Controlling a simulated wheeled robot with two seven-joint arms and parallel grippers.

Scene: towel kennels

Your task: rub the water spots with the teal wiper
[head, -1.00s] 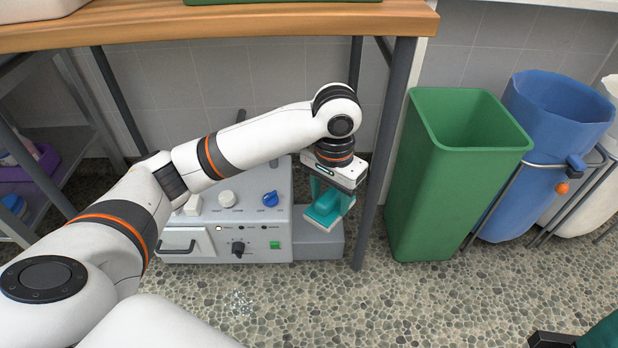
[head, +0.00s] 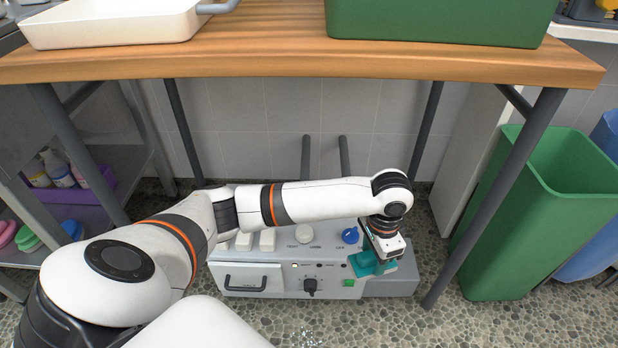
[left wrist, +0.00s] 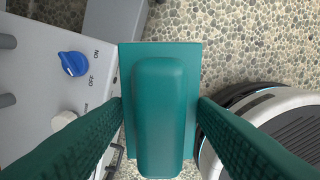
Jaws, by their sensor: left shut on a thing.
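The teal wiper (head: 386,268) is in my left gripper (head: 374,252), in front of the right end of a grey machine in the head view. In the left wrist view the wiper's rounded handle (left wrist: 160,115) lies between the two teal fingers, which are shut on it; its flat plate shows around the handle. Its underside is hidden. A faint, pale shiny patch that looks like water spots (head: 310,338) shows on the pebble floor at the bottom edge of the head view, left of and nearer than the wiper. My right gripper is out of view.
The grey machine (head: 270,278) with knobs and a drawer handle stands under a wooden table (head: 300,62). A table leg (head: 490,205) and a green bin (head: 515,235) are to the right. A shelf with bottles (head: 55,168) is at the left. Floor in front is open.

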